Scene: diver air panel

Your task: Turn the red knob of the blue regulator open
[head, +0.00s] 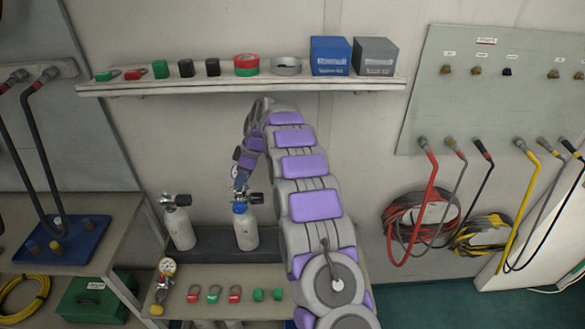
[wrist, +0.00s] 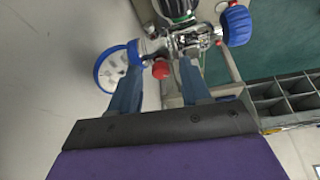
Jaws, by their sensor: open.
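The blue regulator is a shiny metal body (wrist: 180,42) with a blue-rimmed gauge (wrist: 112,68) on the left and a blue knob (wrist: 237,26) on the right in the wrist view. Its small red knob (wrist: 161,70) points toward my gripper (wrist: 160,78). My gripper is open, with one finger on each side of the red knob. I cannot tell whether either finger touches it. In the head view my gripper (head: 240,182) is just above the right-hand cylinder (head: 246,232), which has a blue collar. The red knob cannot be made out there.
A second cylinder (head: 180,230) with a black valve stands to the left. A bench (head: 215,277) in front holds a gauge (head: 167,267) and several red and green pieces. A shelf (head: 240,85) runs above. A hose panel (head: 480,110) is at the right.

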